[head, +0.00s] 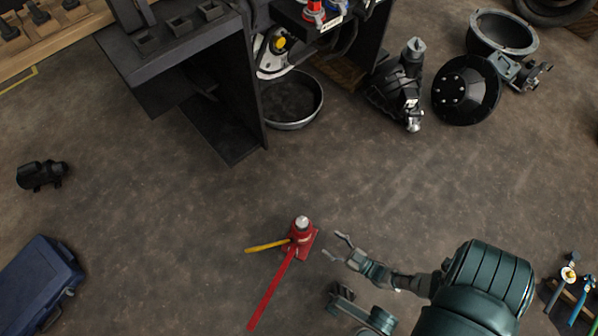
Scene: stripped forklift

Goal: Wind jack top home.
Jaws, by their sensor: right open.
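A red bottle jack (300,238) stands upright on the floor in the lower middle of the head view. Its silver top (302,222) points up. A yellow handle (266,246) reaches out to the left of the jack, and a long red bar (268,294) runs down and left from it. My right gripper (334,246) is open and empty just right of the jack, with its fingers pointing left toward it and a small gap between.
The stripped forklift (190,70) stands at the top, with a round pan (290,100) beside it. Loose black parts (466,92) lie at the upper right. A blue case (38,284) is at the lower left, and tools (570,285) at the lower right. Floor around the jack is clear.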

